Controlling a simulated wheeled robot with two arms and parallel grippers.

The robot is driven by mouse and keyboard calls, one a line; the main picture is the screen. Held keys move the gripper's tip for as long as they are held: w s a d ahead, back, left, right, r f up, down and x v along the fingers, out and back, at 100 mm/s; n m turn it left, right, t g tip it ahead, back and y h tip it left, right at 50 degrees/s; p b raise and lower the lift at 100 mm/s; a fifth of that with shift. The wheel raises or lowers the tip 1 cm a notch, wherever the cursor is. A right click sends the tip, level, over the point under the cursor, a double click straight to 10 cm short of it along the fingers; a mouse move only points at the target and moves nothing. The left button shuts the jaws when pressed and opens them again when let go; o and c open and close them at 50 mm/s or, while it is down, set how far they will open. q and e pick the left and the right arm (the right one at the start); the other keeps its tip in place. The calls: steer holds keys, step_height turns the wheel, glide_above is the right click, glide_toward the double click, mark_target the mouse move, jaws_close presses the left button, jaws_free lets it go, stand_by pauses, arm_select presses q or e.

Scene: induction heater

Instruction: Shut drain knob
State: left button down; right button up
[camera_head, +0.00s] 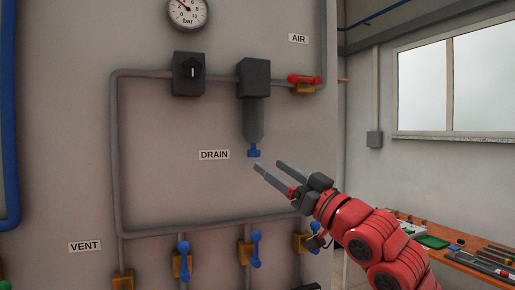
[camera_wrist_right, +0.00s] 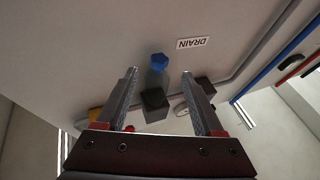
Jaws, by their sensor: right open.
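The drain knob (camera_head: 254,153) is a small blue knob at the bottom of a grey cylindrical filter bowl (camera_head: 253,120), beside the DRAIN label (camera_head: 214,155). My right gripper (camera_head: 267,165) is open and empty, just below and right of the knob in the head view. In the right wrist view the blue knob (camera_wrist_right: 159,59) shows ahead, between the lines of the two fingers and beyond their tips. The gripper (camera_wrist_right: 160,72) appears apart from it. My left gripper is not in view.
A grey pipe (camera_head: 117,150) loops around the knob on the wall panel. Blue-handled valves (camera_head: 255,250) line the lower edge. A red-handled AIR valve (camera_head: 303,82) and black regulator (camera_head: 188,73) sit above. A cluttered bench (camera_head: 440,243) stands at right.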

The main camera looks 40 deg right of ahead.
mark_target(258, 156)
steer(key=p+x, duration=0.1)
steer(key=x, duration=0.4)
steer(key=shift+s, duration=0.1)
steer(key=shift+w+r+p, duration=0.1)
steer(key=shift+w+p, duration=0.3)
steer(key=shift+w, duration=0.15)
jaws_close()
